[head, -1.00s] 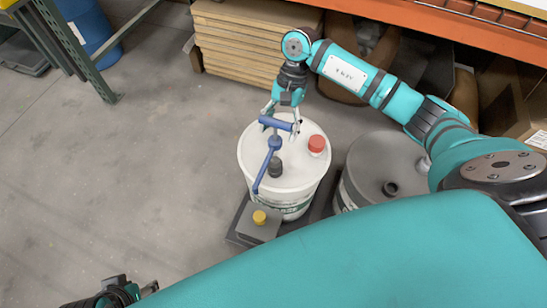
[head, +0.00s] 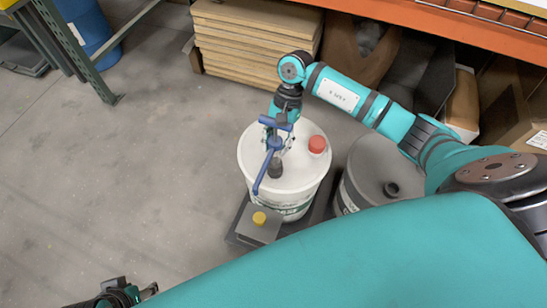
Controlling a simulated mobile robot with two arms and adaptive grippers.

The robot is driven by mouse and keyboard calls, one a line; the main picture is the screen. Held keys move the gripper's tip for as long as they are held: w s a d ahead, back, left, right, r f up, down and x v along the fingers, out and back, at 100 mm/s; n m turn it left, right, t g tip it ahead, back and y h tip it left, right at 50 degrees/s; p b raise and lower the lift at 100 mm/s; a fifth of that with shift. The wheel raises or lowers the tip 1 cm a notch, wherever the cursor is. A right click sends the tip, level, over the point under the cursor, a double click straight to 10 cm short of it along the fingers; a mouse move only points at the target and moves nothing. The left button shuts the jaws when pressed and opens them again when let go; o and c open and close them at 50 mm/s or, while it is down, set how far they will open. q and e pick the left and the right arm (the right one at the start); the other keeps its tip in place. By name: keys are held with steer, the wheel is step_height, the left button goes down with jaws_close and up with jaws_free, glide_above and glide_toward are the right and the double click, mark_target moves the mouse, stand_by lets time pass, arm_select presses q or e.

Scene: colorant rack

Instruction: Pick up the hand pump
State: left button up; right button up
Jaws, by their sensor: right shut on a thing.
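The hand pump (head: 263,176) is blue, with a crossbar handle, a long bent spout and a dark grey collar. It stands upright on the lid of a white bucket (head: 292,207), beside a red cap (head: 317,145). My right gripper (head: 277,133) is above the bucket, shut on the hand pump near its handle; the fingers partly hide the pump's top. My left gripper (head: 145,291) shows only in part at the bottom left edge, far from the pump, and its jaws are not clear.
A grey drum (head: 375,165) stands right of the bucket. A grey box with a yellow cap (head: 259,218) is in front. Stacked boards (head: 250,40) and an orange shelf beam (head: 430,20) lie behind. The floor at left is clear.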

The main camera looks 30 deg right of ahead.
jaws_close()
